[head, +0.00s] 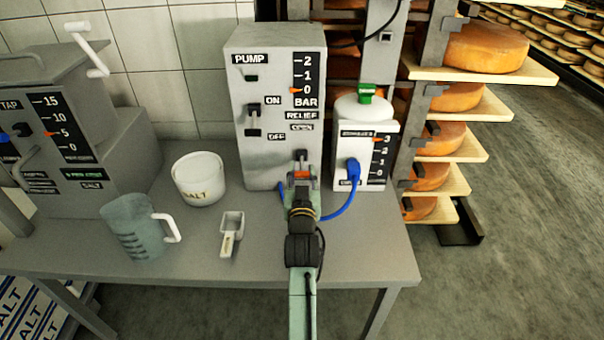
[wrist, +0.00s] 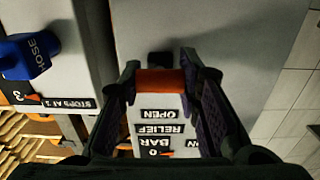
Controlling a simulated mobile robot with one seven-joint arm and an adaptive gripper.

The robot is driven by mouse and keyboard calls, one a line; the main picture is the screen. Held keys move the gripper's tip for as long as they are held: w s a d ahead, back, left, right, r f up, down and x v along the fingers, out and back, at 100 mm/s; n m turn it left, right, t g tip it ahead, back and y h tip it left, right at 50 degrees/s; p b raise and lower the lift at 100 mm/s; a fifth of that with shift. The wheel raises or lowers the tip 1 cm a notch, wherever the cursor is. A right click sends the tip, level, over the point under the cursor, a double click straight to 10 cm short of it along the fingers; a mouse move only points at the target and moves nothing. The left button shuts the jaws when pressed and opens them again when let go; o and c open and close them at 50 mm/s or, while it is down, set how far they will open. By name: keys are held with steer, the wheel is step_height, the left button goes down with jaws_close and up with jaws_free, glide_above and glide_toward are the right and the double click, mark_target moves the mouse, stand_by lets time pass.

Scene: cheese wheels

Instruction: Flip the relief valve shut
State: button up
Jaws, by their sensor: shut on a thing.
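The relief valve's lever has an orange grip (head: 302,175) low on the front of the grey pump box (head: 262,165), under the RELIEF and OPEN labels (head: 302,121). My gripper (head: 301,180) is shut on this orange grip. In the wrist view the orange grip (wrist: 160,82) lies between the two dark fingers (wrist: 165,88), one on each side. The OPEN label shows beside it there. My fingers partly hide the lever, so its exact angle is hard to tell. The pump gauge's orange pointer (head: 294,90) is at 0 bar.
A white container (head: 362,137) with a blue hose fitting (head: 353,171) stands close right of the pump box. A salt tub (head: 199,180), a scoop (head: 232,232) and a jug (head: 137,226) stand left on the grey table (head: 200,255). Cheese shelves (head: 470,110) are at right.

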steer(key=c, duration=0.3)
steer(key=f+t+b, duration=0.1)
steer(key=b, duration=0.4)
steer(key=shift+w+f, duration=0.1)
steer(key=shift+f, duration=0.2)
steer(key=b, duration=0.2)
steer(key=t+b, duration=0.1)
steer(key=b, duration=0.1)
steer(key=shift+w+f+t, duration=0.15)
steer(key=shift+t, duration=0.15)
steer(key=shift+b, duration=0.35)
steer(key=shift+r, duration=0.3)
steer(key=o, duration=1.2)
steer(key=shift+f, duration=0.1)
steer(key=shift+c, duration=0.2)
